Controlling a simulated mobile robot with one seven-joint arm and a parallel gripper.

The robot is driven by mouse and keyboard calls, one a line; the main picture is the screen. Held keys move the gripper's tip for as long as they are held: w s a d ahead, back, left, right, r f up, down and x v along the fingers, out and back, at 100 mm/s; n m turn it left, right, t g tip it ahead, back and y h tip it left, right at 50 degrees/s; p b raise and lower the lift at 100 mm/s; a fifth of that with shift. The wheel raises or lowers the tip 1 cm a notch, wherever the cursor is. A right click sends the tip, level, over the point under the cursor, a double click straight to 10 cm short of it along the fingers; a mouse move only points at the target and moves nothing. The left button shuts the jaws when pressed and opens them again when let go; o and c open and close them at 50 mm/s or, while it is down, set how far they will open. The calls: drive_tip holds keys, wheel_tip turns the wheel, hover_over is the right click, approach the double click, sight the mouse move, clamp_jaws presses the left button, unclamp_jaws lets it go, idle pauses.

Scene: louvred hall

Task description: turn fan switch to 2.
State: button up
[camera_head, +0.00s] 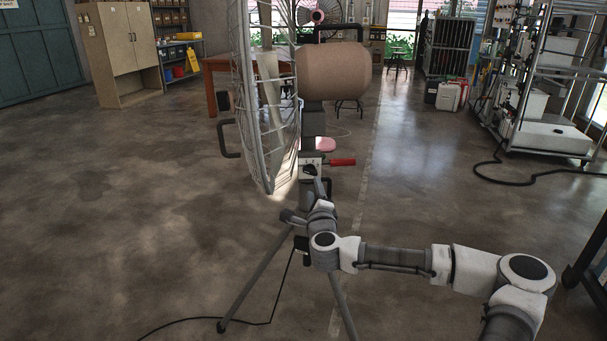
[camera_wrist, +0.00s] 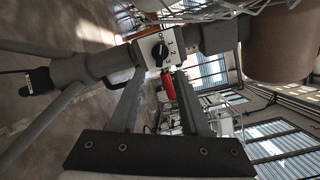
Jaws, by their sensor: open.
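The fan (camera_head: 268,110) stands on a tripod, its wire cage seen edge-on and its rounded brown motor housing (camera_head: 333,70) to the right of it. The fan switch is a white plate (camera_head: 304,161) on the fan's post with a black knob. In the wrist view the plate (camera_wrist: 172,36) shows the marks 1 and 2, and the knob (camera_wrist: 160,53) sits below them. The knob's exact setting is too small to tell. My gripper (camera_wrist: 160,78) is open, its fingertips just short of the plate, either side of the knob and apparently not touching it.
A red-handled thing (camera_head: 342,162) juts out right of the switch; a red part also shows between my fingers in the wrist view (camera_wrist: 169,88). A tripod leg (camera_head: 258,276) and a black cable (camera_head: 272,310) lie below. The floor at left is clear. A metal rack (camera_head: 550,140) stands at right.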

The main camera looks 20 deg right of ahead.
sight(311, 174)
drive_tip(key=shift+x, duration=4.75)
clamp_jaws()
